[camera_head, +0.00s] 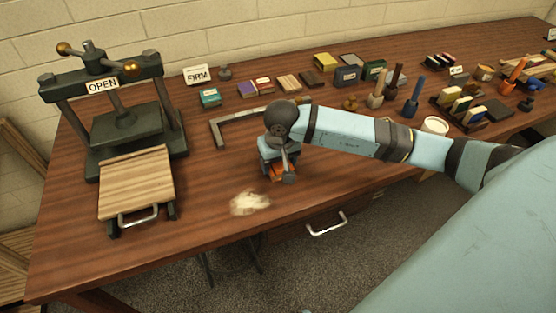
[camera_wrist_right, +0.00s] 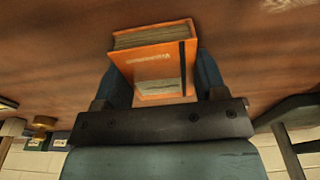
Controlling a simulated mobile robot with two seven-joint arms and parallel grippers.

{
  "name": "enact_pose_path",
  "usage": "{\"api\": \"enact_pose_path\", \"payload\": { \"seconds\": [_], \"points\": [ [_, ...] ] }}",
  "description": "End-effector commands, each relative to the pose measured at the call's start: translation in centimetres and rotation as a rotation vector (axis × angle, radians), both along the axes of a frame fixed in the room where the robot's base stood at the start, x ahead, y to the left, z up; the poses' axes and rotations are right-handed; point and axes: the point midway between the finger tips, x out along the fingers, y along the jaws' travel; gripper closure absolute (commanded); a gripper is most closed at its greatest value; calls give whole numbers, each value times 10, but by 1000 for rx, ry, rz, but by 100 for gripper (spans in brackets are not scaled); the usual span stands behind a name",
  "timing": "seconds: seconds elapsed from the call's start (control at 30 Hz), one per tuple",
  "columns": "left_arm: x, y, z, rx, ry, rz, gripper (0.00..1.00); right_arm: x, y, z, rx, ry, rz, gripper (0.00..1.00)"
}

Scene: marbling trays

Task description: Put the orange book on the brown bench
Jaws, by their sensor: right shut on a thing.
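The orange book (camera_head: 276,174) is mostly hidden under my right gripper (camera_head: 281,170) in the head view. In the right wrist view the orange book (camera_wrist_right: 155,62) has a dark strap and pale page edges, and it sits between the two fingers of my right gripper (camera_wrist_right: 160,80), which is shut on it. The brown bench (camera_head: 215,215) is the long wooden table. The book is over or on its front part, close to the front edge; I cannot tell whether it touches the top. My left gripper is not in view.
A book press (camera_head: 124,120) with an OPEN sign stands at the left, a wooden board (camera_head: 137,183) before it. A pale crumpled piece (camera_head: 249,202) lies left of the gripper. A metal square (camera_head: 217,134) lies behind. Small books, tools and a white cup (camera_head: 435,125) fill the back and right.

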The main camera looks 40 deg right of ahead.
Motion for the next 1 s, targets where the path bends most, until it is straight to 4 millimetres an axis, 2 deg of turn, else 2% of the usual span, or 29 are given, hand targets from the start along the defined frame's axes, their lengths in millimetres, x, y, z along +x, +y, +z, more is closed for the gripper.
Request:
{"api": "enact_pose_path", "payload": {
  "seconds": [0.3, 0.33, 0.4, 0.43, 0.77, 0.87, 1.0],
  "points": [
    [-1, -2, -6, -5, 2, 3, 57, 1, 0, -4, -1, -3, 1, 59],
    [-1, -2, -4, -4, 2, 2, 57, 1, 0, -3, -1, -3, 1, 30],
    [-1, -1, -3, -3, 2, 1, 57, 1, 0, -2, 0, -2, 0, 14],
    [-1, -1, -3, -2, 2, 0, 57, 1, 0, -2, 0, -2, 0, 9],
    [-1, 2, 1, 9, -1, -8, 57, 0, 0, 2, 1, -1, 0, 9],
    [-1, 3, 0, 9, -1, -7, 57, 0, 0, 11, -1, -6, 1, 9],
    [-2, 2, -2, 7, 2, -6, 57, -2, 0, 39, -1, -8, 2, 9]
  ]
}}
